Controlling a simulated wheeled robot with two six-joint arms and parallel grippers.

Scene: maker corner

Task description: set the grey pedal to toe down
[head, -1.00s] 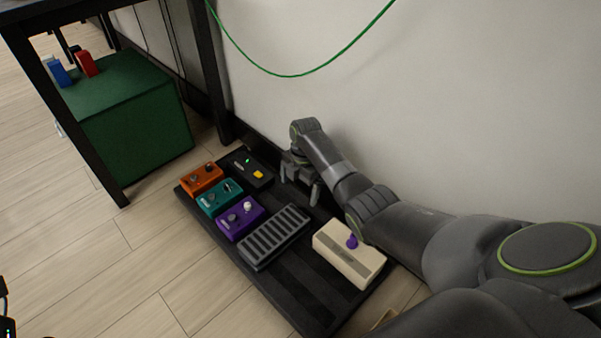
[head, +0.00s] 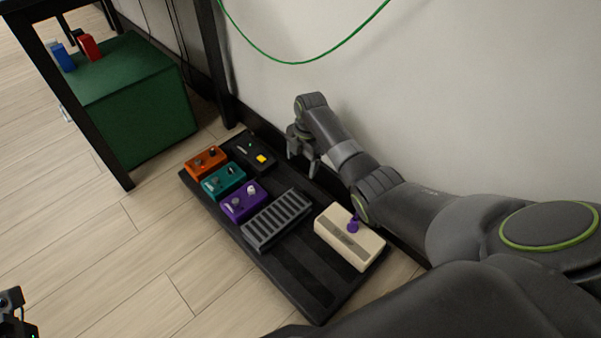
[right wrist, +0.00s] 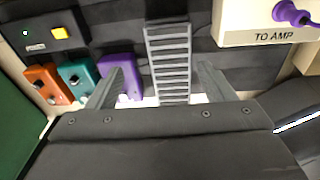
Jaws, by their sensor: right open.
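The grey pedal (head: 277,219) is a ribbed treadle on the dark pedalboard (head: 301,281), between the purple pedal and the cream box. Its exact tilt is hard to tell. It also shows in the right wrist view (right wrist: 169,52), upper centre, its near end between my fingers in the picture. My right gripper (head: 303,161) is open and empty, above the wall side of the board beyond the grey pedal's upper end. I see no contact with the pedal. My left gripper's fingers do not show.
Orange (head: 206,162), teal (head: 223,182) and purple (head: 243,202) pedals line the board's left side. A black pedal (head: 247,150) with a yellow switch stands behind. A cream box (head: 347,242) with a purple plug stands right. A wall closes the far side. Floor is clear at left.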

